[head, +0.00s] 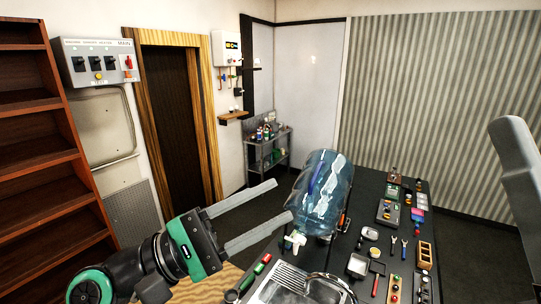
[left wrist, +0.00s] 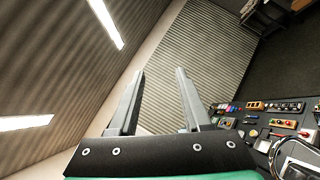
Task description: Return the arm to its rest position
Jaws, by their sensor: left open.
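My left gripper (head: 283,202) reaches in from the lower left in the head view. Its two long grey fingers are spread apart with nothing between them. The upper finger ends near the left side of the large blue water bottle (head: 322,190); I cannot tell whether they touch. In the left wrist view the fingers (left wrist: 159,75) are also apart and empty, with the corrugated wall beyond them. My right gripper does not show; a grey part at the right edge of the head view may be my right arm.
The dark workbench (head: 372,188) holds tools, small parts and a wooden tray (head: 425,255). A metal sink (head: 275,288) with a curved tap is at its near end. A wooden shelf (head: 40,160) stands at the left. Floor shows between door and bench.

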